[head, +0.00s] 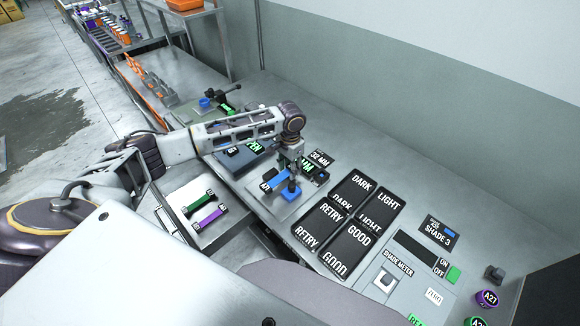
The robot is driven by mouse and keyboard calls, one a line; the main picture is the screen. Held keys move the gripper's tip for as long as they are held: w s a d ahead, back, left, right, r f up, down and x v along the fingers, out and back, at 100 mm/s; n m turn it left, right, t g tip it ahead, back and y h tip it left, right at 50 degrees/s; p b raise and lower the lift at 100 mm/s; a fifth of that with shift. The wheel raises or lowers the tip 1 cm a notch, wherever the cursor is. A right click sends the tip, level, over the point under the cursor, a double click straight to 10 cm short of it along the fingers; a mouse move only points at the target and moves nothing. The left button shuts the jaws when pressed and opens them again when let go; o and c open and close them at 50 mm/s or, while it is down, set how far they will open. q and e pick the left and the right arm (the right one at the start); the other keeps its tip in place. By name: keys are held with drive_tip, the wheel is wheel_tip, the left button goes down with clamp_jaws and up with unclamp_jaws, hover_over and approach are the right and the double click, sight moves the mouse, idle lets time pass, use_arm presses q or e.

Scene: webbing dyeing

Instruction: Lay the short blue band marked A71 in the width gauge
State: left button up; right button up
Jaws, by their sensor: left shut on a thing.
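The short blue band (275,181), with a white label at its left end, lies low over a light plate of the width gauge (283,211). I cannot tell whether it touches the plate. My left gripper (291,177) points down at the band's right end and is shut on it; the fingertips are small and partly hidden. A blue block (291,193) stands on the gauge just in front of the fingers. A 32 MM sign (321,158) and a green-lettered display (307,166) sit behind. My right gripper is out of view.
A pale tray (187,224) at the left holds a green band (199,202) and a purple band (208,218). Dark DARK/LIGHT and RETRY/GOOD bins (326,223) stand to the right of the gauge, then a shade meter (398,270).

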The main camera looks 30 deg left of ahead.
use_arm(q)
drive_tip(key=shift+f, duration=0.5)
drive_tip(key=o, duration=1)
drive_tip(key=shift+r, duration=0.15)
drive_tip(key=shift+r, duration=0.4)
drive_tip(key=shift+r+b, duration=0.75)
drive_tip(key=shift+r, duration=5.3)
drive_tip(key=shift+s+f, duration=0.1)
